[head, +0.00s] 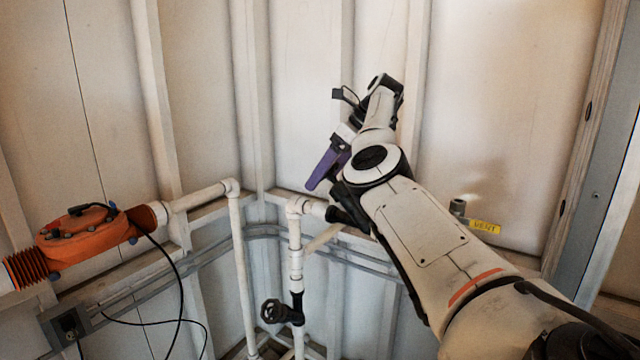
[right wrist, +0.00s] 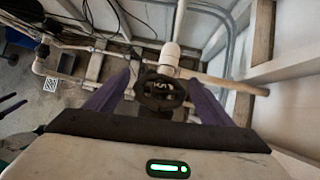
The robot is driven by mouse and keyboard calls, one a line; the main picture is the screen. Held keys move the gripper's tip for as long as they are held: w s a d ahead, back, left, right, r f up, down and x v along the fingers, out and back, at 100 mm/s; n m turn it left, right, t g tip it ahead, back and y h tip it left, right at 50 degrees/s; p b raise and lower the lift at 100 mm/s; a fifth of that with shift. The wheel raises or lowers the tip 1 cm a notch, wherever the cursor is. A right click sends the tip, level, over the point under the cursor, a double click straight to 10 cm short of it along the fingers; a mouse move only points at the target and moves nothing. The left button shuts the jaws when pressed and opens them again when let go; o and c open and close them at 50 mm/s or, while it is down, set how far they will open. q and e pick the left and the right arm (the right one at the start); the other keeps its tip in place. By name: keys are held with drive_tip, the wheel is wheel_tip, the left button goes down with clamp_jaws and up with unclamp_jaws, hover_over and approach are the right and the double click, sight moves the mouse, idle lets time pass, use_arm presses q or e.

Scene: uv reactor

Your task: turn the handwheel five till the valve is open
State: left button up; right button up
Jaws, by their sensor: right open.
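My right gripper (head: 320,176) shows purple fingers, pointing down and left in the head view. In the right wrist view a dark handwheel (right wrist: 161,92) with pale markings sits between the two open purple fingers, with a gap on each side. It is fixed near a white pipe (right wrist: 169,58). In the head view a black valve part (head: 343,214) at the pipe end lies just below the gripper, partly hidden by my right arm. Another black handwheel (head: 281,312) is lower on the vertical pipe. I cannot read which wheel is numbered five.
An orange reactor unit (head: 88,236) with a black cable is at the left. White pipes (head: 238,265) rise beside the wall corner. A yellow tag (head: 485,227) hangs on a fitting at the right. Grey conduits run along the wall.

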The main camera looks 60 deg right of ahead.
drive_tip(key=v, duration=0.7)
drive_tip(key=shift+s+r, duration=0.1)
